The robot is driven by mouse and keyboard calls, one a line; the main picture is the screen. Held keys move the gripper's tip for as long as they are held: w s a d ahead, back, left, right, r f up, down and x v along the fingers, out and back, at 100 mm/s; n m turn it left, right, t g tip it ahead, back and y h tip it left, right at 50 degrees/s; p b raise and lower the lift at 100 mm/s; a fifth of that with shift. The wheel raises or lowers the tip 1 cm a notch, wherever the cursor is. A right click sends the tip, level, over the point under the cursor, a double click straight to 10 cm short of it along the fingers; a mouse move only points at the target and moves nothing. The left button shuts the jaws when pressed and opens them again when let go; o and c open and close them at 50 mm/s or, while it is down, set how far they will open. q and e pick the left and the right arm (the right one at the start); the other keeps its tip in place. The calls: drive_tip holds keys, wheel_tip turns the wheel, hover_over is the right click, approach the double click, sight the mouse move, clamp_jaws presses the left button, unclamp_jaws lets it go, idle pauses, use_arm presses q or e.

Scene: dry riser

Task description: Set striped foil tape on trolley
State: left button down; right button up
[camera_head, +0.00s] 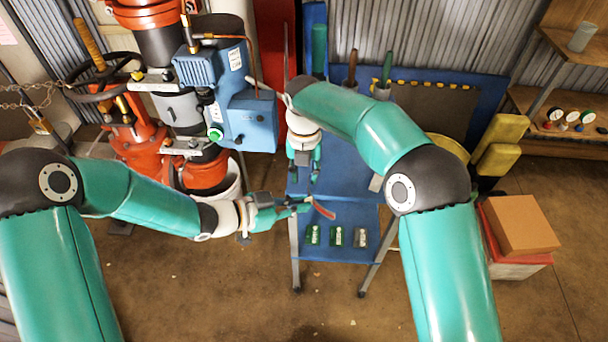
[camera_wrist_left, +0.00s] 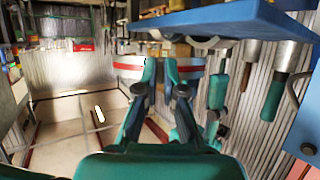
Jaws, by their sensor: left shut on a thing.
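The striped foil tape (camera_head: 323,210) is a small ring, white or silver with a red stripe. My left gripper (camera_head: 300,205) is shut on it. In the left wrist view the tape (camera_wrist_left: 129,63) shows on both sides of my closed left fingers (camera_wrist_left: 158,70). The blue trolley (camera_head: 345,170) stands in the middle, and the held tape is over its front part in the head view. The height gap cannot be told. My right gripper (camera_head: 304,172) points down at the trolley's left side, fingers apart, with nothing seen between them.
The lower trolley shelf (camera_head: 341,252) carries several small green and grey packs (camera_head: 336,236). Tools with handles (camera_head: 386,70) stand at the trolley's back. Red pipework with a blue actuator (camera_head: 245,110) is at the left. A cardboard box (camera_head: 522,225) is at the right.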

drive_tip(key=shift+f, duration=0.55)
clamp_jaws()
use_arm(q)
drive_tip(key=c, duration=1.2)
unclamp_jaws()
